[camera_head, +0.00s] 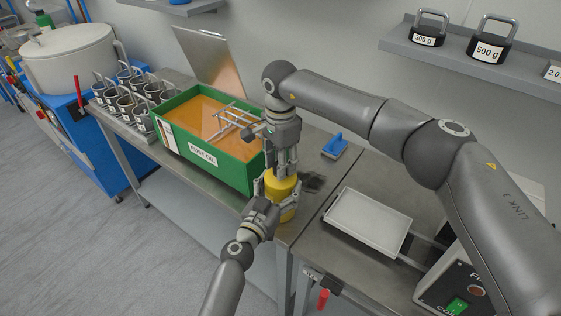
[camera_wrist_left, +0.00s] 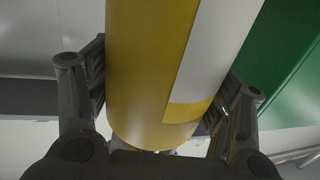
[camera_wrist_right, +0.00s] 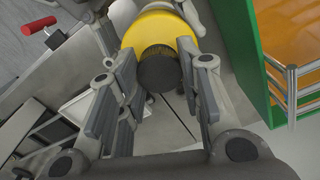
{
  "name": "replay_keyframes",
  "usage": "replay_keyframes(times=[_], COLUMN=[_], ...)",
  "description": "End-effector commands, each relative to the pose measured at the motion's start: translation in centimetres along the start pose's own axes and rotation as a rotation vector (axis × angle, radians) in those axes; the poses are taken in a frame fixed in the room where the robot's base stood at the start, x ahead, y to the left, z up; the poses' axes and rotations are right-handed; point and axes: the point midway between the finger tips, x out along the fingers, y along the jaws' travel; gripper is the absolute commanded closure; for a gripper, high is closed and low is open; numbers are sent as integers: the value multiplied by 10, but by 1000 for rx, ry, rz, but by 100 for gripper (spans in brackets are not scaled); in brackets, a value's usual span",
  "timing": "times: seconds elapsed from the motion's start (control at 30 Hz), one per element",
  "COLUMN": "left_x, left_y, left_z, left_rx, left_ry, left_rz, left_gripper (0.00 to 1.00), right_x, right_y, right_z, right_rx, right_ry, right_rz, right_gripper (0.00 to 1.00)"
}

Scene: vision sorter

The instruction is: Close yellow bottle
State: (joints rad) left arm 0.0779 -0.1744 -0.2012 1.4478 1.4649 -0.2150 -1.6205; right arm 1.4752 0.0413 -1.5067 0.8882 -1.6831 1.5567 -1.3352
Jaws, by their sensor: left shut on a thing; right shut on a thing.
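The yellow bottle (camera_head: 287,187) stands upright near the front edge of the bench, beside the green bin. Its yellow body with a white label fills the middle of the left wrist view (camera_wrist_left: 150,70). My left gripper (camera_head: 274,196) is shut on the bottle's body, one finger on each side. My right gripper (camera_head: 285,162) comes down from above and is shut on the black cap (camera_wrist_right: 158,68). In the right wrist view the cap is at the bottle's top (camera_wrist_right: 160,30). Whether it is fully seated I cannot tell.
A green bin (camera_head: 215,166) of orange liquid with a metal rack stands close on the left. A white tray (camera_head: 368,221) and a blue-handled tool (camera_head: 335,146) lie to the right. Metal cups (camera_head: 127,103) stand at the left. A shelf (camera_head: 470,62) with weights hangs behind.

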Motion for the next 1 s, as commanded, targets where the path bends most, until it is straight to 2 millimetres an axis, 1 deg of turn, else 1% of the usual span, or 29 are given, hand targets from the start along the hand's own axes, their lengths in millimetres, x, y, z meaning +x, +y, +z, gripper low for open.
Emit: replay_keyframes(times=[0.1,1.0], left_x=[0,0], left_y=[-1,-1], left_z=[0,0], left_rx=[0,0], left_ry=[0,0], left_rz=[-2,-2], left_gripper=[93,93], right_x=[0,1], right_y=[0,0], right_z=[0,0], right_rx=[218,1894], right_ry=[-1,0], right_rz=[2,1], right_gripper=[95,95])
